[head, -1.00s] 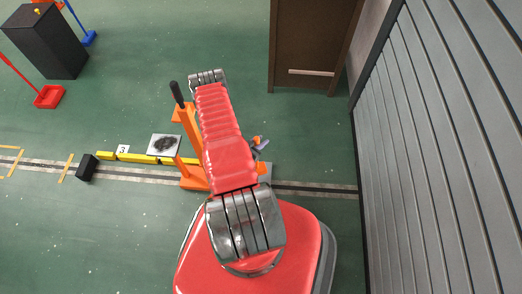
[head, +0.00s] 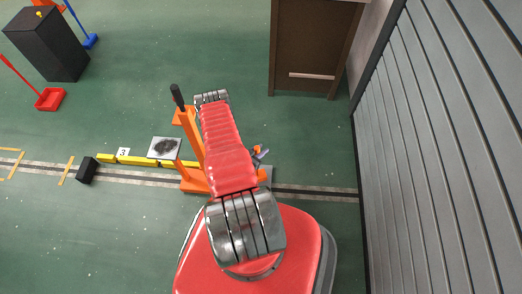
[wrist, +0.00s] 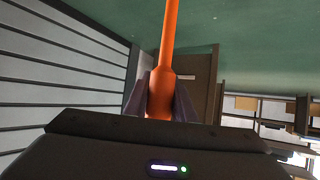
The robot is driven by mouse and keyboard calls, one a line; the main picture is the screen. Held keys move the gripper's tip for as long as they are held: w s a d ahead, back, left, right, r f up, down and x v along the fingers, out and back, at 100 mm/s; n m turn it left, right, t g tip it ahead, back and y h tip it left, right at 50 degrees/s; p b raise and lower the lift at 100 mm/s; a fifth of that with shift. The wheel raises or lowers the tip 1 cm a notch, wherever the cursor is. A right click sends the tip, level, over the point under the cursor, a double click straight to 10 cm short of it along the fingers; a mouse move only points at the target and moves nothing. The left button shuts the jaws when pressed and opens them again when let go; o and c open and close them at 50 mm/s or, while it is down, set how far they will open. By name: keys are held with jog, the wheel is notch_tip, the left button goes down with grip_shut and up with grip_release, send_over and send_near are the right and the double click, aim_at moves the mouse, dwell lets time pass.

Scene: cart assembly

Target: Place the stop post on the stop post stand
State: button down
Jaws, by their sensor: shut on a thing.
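The stop post (wrist: 170,45) is an orange rod with a thicker lower part, seen in the wrist view. My gripper (wrist: 160,103) is shut on that thicker part, one dark finger on each side, and the post extends to the top edge. In the head view my red arm hides most of the gripper and post; a small grey and orange bit (head: 260,153) shows at its right side. An orange upright frame (head: 192,140) with a black handle stands left of the arm. I cannot tell whether it is the stop post stand.
A yellow bar (head: 138,160) and a black block (head: 86,170) lie along the floor track (head: 315,191). A plate with a dark patch (head: 164,148) is beside the orange frame. A brown cabinet (head: 312,50) and grey slatted wall (head: 440,140) stand at right. The left foreground floor is clear.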

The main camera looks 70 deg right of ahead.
jog(key=shift+f, duration=1.85)
jog(key=c, duration=1.5)
grip_release()
jog(key=shift+f, duration=0.1)
jog(key=v, duration=1.2)
